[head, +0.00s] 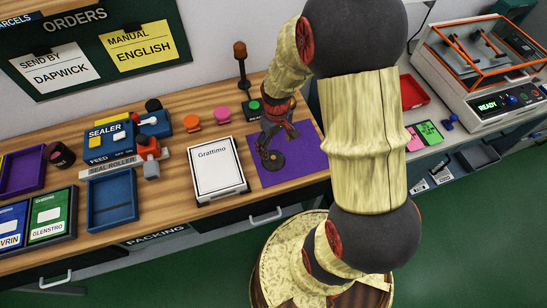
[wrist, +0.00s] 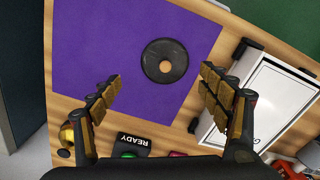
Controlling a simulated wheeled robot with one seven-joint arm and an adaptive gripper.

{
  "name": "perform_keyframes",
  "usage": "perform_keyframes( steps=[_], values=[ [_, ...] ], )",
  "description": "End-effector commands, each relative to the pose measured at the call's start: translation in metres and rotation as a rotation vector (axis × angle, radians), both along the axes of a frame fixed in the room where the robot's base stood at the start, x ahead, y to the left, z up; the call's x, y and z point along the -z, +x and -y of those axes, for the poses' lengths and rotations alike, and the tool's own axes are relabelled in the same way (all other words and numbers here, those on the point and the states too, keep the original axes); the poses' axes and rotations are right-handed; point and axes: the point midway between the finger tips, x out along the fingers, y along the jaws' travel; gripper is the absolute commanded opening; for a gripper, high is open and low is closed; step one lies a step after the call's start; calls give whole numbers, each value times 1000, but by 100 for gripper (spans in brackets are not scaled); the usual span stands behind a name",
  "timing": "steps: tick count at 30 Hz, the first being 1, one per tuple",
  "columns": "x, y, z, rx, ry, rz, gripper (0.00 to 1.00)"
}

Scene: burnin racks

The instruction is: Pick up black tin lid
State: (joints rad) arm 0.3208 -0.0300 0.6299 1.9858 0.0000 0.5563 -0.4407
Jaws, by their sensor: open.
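A round black disc with a tan centre, which looks like the black tin lid (wrist: 165,60), lies flat on the purple mat (wrist: 95,40). In the head view the lid (head: 275,161) is partly hidden by my gripper (head: 271,150), which points down over the mat (head: 300,166). In the wrist view my gripper (wrist: 160,78) is open, with one finger on each side and nothing between them. The lid appears a little ahead of the fingertips, apart from both. The height gap is hard to judge.
A white Grattimo box (head: 218,170) stands left of the mat, close to the right finger in the wrist view (wrist: 258,98). A blue tray (head: 112,200) is further left.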

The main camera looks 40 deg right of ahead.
Motion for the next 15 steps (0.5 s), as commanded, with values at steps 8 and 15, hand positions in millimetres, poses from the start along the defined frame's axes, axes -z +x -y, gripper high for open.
perform_keyframes(
  steps=[8, 15],
  values=[
    [26, 0, -2, 0, 1, -1, 78],
    [57, 2, -10, -1, 1, -3, 78]
  ],
)
